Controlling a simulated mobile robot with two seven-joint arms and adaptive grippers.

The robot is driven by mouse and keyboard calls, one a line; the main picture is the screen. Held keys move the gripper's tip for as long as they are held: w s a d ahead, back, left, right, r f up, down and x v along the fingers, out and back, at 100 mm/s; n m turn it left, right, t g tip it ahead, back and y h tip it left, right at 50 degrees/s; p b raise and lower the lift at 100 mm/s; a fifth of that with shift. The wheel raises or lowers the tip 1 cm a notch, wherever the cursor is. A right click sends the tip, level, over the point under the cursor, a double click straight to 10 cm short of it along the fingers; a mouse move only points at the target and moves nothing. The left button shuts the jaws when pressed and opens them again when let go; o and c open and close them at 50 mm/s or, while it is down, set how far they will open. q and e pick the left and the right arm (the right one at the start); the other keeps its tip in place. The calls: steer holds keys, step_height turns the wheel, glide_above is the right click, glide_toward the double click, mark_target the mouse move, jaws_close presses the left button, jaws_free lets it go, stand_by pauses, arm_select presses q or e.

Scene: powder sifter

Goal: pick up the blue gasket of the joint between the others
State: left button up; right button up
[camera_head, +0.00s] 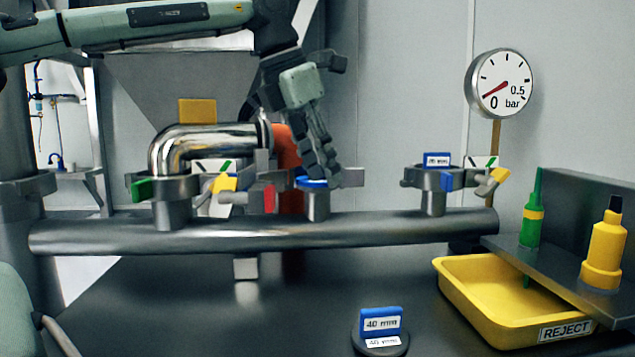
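The blue gasket (312,182) of the middle joint shows as a thin blue ring on top of the short middle stub (317,205), between the left and right joints. My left gripper (327,178) points down from above, its dark fingertips at the right side of the gasket and partly covering it. I cannot tell whether the fingertips touch the gasket or have closed on it. The left joint (173,190) carries a shiny elbow pipe (205,140). The right joint (432,178) has a blue tag (437,159) on top. My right gripper is not in view.
A horizontal pipe (260,235) carries the joints. A clamp with a red part (270,198) is left of the middle stub. A blue "40 mm" block (381,319) stands in front. A yellow REJECT tray (470,300), green bottle (531,225) and yellow bottle (604,250) are at right.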

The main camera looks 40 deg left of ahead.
arm_select(q)
steer(key=shift+c, duration=0.5)
jaws_close()
